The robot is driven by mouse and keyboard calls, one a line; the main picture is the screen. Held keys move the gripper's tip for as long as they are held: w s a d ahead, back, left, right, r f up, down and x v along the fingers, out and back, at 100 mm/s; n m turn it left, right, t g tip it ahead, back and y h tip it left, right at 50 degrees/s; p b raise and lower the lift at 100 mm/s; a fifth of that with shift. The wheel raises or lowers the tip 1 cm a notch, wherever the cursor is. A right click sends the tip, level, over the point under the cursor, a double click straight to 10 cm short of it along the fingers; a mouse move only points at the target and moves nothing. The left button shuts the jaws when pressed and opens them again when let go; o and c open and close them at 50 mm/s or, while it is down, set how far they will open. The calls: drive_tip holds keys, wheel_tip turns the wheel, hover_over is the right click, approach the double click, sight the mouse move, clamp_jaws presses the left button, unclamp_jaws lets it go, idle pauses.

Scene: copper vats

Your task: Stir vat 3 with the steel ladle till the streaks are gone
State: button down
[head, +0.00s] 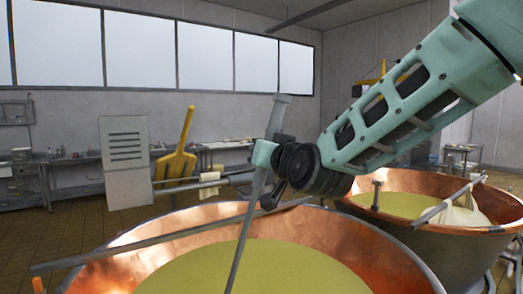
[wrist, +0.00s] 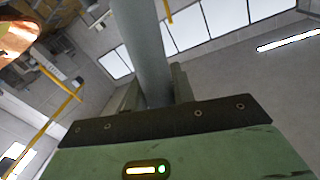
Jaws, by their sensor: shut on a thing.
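My gripper (head: 268,160) is shut on the long grey handle of the steel ladle (head: 243,240), above the near copper vat (head: 390,262). The handle is slightly tilted, its top above my gripper and its lower part leaning left. The ladle's bowl is not visible; the shaft runs down in front of the pale yellow liquid (head: 290,268) to the picture's lower edge. The liquid looks even, with no clear streaks in the visible part. I see no number on the vat. In the wrist view the handle (wrist: 148,45) stands between my fingers (wrist: 155,92).
A grey bar (head: 150,240) lies across the near vat's back rim. A second copper vat (head: 490,215) stands to the right, with a bar and white cloth (head: 462,215). Behind are a yellow paddle (head: 178,160), a white lined board (head: 125,165) and wall benches. Tiled floor lies open at left.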

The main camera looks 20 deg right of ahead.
drive_tip(key=w+d+f+m+b, duration=0.2)
drive_tip(key=d+f+m+b, duration=0.4)
drive_tip(key=d+f, duration=1.3)
drive_tip(key=w+d+f+m+b, duration=0.2)
drive_tip(key=d+f+m+b, duration=0.4)
drive_tip(key=d+f, duration=1.2)
wheel_tip(320, 180, down, 34)
drive_tip(key=a+m+b, duration=0.2)
drive_tip(key=m+b, duration=0.5)
drive_tip(key=b, duration=1)
drive_tip(key=shift+a, duration=0.3)
drive_tip(key=shift+r, duration=0.15)
